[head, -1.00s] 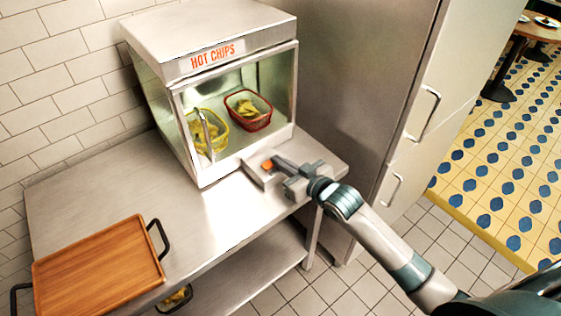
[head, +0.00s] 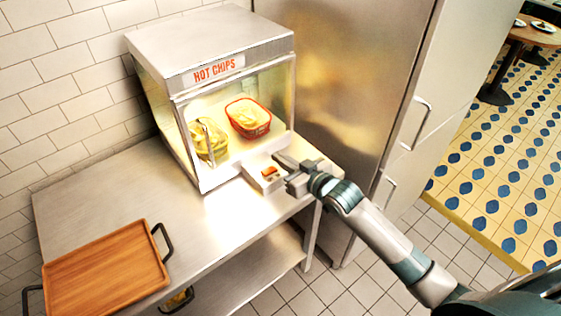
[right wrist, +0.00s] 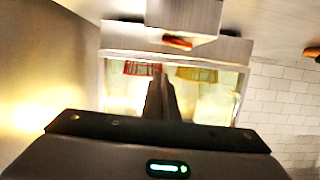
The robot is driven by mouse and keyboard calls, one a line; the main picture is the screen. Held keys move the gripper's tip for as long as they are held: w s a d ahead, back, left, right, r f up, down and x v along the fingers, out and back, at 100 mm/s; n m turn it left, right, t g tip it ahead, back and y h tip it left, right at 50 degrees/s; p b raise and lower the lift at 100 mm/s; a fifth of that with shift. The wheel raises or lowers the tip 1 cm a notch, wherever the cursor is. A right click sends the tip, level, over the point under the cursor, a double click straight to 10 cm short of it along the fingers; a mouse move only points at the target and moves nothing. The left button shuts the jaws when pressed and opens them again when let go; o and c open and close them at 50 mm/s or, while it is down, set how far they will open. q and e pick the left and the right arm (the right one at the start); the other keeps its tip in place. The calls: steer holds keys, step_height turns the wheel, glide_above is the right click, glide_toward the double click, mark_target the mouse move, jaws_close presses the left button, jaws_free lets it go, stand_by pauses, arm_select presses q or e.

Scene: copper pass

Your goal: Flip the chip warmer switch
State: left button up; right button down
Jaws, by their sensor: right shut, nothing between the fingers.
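The chip warmer (head: 215,50), a steel cabinet with a glass front and a "HOT CHIPS" sign, stands on the steel counter. Its inside is brightly lit. The switch box (head: 262,179) is a small grey block at its front foot, with an orange-red rocker switch (head: 269,172) on top. The switch also shows in the right wrist view (right wrist: 178,43). My right gripper (head: 279,157) is shut and empty, its fingertips just beyond the switch on the warmer side. I cannot tell whether it touches the box. My left gripper is out of view.
A red basket (head: 248,118) and a yellow basket (head: 208,139) of chips sit inside the warmer. A wooden tray (head: 105,272) with black handles lies at the counter's front left. A tall steel cabinet (head: 345,80) stands close on the right. The counter's middle (head: 150,190) is clear.

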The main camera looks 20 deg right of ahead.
steer(key=b+v, duration=0.3)
steer(key=v, duration=0.6)
steer(key=shift+s+d, duration=0.3)
steer(key=shift+s, duration=0.05)
steer(key=shift+f, duration=0.15)
